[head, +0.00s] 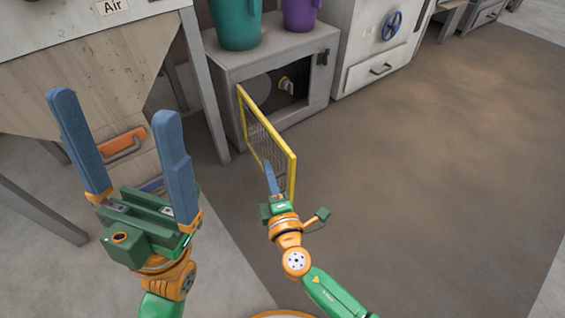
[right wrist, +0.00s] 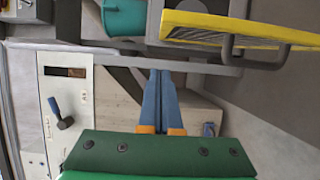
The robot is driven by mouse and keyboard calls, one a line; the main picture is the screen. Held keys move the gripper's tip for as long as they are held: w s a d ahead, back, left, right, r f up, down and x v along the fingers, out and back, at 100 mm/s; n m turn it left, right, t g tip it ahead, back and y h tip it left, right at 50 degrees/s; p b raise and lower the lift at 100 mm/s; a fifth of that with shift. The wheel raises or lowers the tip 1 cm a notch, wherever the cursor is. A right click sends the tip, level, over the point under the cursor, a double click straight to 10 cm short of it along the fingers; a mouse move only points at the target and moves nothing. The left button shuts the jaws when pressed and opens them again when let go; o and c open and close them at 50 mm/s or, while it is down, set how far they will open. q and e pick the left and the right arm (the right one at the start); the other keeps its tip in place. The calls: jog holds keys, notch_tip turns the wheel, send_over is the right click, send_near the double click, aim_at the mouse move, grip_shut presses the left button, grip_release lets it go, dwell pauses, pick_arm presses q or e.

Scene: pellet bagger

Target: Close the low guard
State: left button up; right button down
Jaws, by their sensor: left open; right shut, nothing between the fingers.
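The low guard (head: 266,137) is a yellow-framed mesh panel in the head view. It stands swung open from the front of a low grey cabinet (head: 218,62), whose dark opening shows behind it. In the right wrist view the guard's yellow frame (right wrist: 240,28) and a grey bar handle (right wrist: 256,56) show at the top right. My right gripper (head: 270,172) is shut and empty, close to the guard's lower near end; I cannot tell whether it touches. It also shows in the right wrist view (right wrist: 162,76). My left gripper (head: 112,105) is open and empty, left of the guard.
A teal bucket (head: 236,24) and a purple bucket (head: 299,14) stand on the cabinet. A wooden-faced hopper (head: 75,70) on grey legs is at the left. A white cabinet (head: 372,50) with a blue wheel stands to the right. The floor at the right is clear.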

aim_at(283, 160)
jog(key=shift+w+d, duration=1.6)
jog(key=shift+w, duration=0.25)
jog(key=shift+d+f, duration=0.1)
